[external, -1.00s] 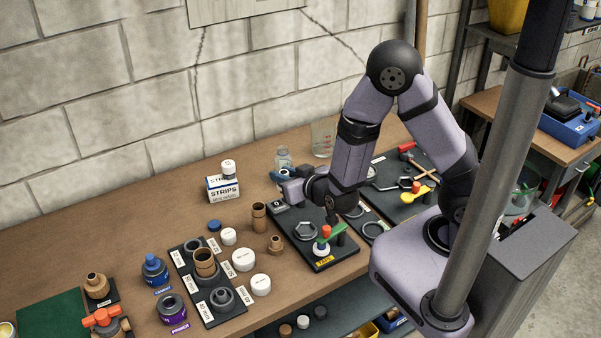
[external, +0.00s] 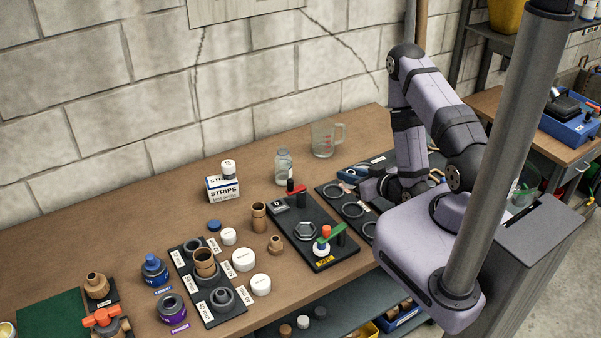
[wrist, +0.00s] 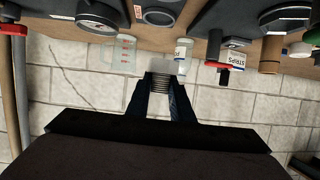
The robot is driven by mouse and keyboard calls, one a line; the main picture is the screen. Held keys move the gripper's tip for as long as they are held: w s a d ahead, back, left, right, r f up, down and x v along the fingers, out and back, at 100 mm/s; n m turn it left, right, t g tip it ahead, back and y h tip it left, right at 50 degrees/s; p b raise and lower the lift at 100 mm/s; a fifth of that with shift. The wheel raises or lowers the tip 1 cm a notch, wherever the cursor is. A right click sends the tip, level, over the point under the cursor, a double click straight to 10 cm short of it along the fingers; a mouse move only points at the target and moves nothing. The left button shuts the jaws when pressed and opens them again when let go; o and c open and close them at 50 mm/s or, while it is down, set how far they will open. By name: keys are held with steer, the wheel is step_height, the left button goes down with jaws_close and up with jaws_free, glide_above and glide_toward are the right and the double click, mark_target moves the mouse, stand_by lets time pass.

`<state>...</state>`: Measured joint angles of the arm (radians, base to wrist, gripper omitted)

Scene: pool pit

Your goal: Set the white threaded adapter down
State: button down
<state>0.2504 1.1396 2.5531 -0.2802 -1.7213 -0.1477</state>
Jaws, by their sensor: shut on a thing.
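The white threaded adapter (wrist: 163,67) is held between the dark blue fingertips of my gripper (wrist: 160,85). Its pale end and grey threads show in the wrist view, where the scene is upside down. In the external view my gripper (external: 350,174) points left, low over the right-hand black board (external: 328,202) with grey rings. The adapter is too small to make out there. I cannot tell whether it touches anything below.
A measuring jug (external: 324,139) and a clear bottle (external: 283,166) stand near the wall. A second black board (external: 300,248) holds a hex ring (external: 306,231), a red-handled part (external: 296,188) and a green-handled valve (external: 328,237). Fittings and white caps crowd the left; bare wood lies along the wall.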

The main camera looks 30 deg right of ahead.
steer(key=shift+s+d, duration=0.5)
steer(key=shift+s, duration=0.15)
steer(key=shift+f, duration=0.1)
steer(key=b, duration=0.5)
glide_above(353, 212)
step_height(353, 212, down, 5)
steer(key=shift+f, duration=2.4)
steer(key=shift+f, duration=0.1)
steer(key=c, duration=1.6)
jaws_free()
steer(key=shift+o, duration=0.2)
